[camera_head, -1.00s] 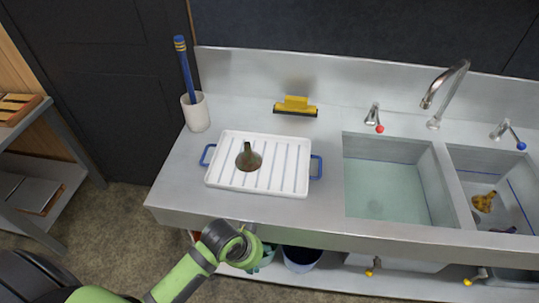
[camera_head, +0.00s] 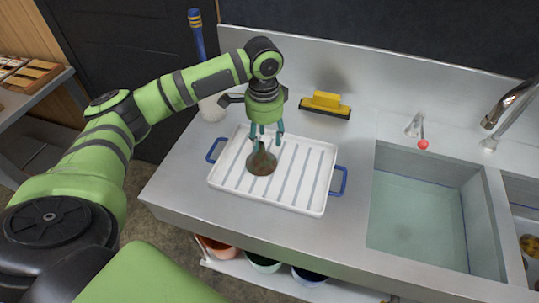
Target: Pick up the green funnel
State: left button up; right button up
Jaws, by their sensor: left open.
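The funnel (camera_head: 262,162) stands on the white ribbed drain tray (camera_head: 318,198), mouth down with its spout up. It looks dull olive-brown in the camera_head view. My left gripper (camera_head: 266,138) reaches down from above with its teal fingers open around the upper part of the funnel's spout. The fingers hide part of the spout, and I cannot tell whether they touch it. My right gripper is not in view.
A yellow squeegee (camera_head: 326,104) lies behind the tray. A white cup (camera_head: 211,108) with a blue-handled brush (camera_head: 197,36) stands behind my left arm. A water-filled sink (camera_head: 415,215) and a red-tipped tap (camera_head: 418,130) are to the right. Buckets (camera_head: 263,262) sit below the counter.

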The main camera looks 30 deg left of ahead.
aim_at(261, 144)
pick_arm(q)
jog(key=shift+w+a+r+b, duration=0.15)
jog(key=shift+w+a+r, duration=0.1)
jog(key=shift+a, duration=0.3)
jog(key=shift+w+a+r+b, duration=0.15)
jog(key=shift+a+r, duration=0.05)
jog(key=shift+a, duration=0.3)
jog(key=shift+f+n, duration=0.15)
jog(key=shift+n, duration=0.15)
jog(key=shift+s+f+p, duration=0.1)
jog(key=shift+f+p, duration=0.55)
jog(key=shift+f, duration=0.1)
notch_tip(261, 144, down, 4)
jog(key=shift+r+p, duration=0.15)
jog(key=shift+p, duration=0.55)
jog(key=shift+w+f, duration=0.2)
jog(key=shift+f, duration=0.4)
grip_shut()
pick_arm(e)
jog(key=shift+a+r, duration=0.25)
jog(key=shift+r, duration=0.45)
